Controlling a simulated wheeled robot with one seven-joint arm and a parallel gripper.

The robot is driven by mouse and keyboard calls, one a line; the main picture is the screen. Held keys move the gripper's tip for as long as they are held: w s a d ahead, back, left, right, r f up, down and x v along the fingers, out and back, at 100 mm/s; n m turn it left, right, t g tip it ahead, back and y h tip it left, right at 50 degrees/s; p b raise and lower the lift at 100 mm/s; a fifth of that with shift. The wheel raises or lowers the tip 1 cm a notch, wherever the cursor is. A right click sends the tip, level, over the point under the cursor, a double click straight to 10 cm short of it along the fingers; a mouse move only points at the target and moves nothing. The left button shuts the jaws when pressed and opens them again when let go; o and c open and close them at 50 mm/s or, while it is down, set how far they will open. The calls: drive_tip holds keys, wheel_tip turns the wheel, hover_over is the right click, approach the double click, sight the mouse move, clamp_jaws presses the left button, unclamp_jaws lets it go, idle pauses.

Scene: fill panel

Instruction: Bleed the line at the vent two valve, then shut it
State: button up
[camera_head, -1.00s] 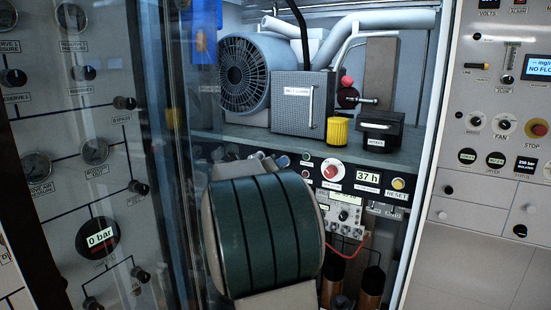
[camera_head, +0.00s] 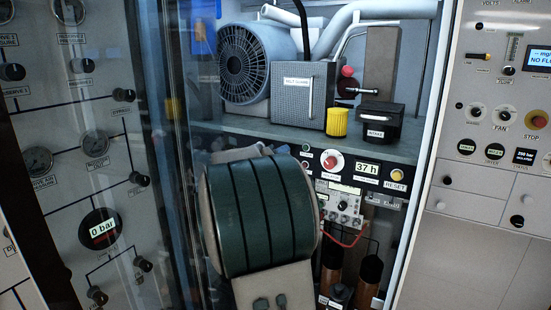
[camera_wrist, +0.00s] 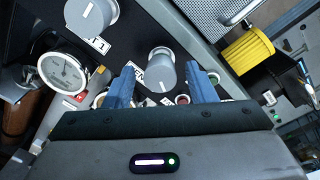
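In the wrist view, a grey round knob (camera_wrist: 162,68) with a white pointer mark stands between the two blue fingers of my gripper (camera_wrist: 162,88). The fingers are open, with a gap on each side of the knob. A second, similar grey knob (camera_wrist: 90,18) is at the upper left. A white dial gauge (camera_wrist: 62,73) is at the left. In the head view, my green-banded arm link hides my gripper and these knobs.
In the head view, a shelf (camera_head: 375,145) carries a finned motor (camera_head: 255,65), a mesh-fronted box (camera_head: 303,95) and a yellow cylinder (camera_head: 337,122). The yellow cylinder also shows close on the right in the wrist view (camera_wrist: 247,52). A "0 bar" gauge (camera_head: 101,232) is on the left panel.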

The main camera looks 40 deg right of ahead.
drive_tip(key=shift+a, duration=0.1)
drive_tip(key=f+b+v, duration=0.1)
drive_tip(key=b+v, duration=0.2)
drive_tip(key=v, duration=1)
drive_tip(key=shift+s+a+r, duration=0.15)
drive_tip(key=shift+a+r, duration=0.15)
drive_tip(key=shift+r, duration=0.15)
idle(0.7)
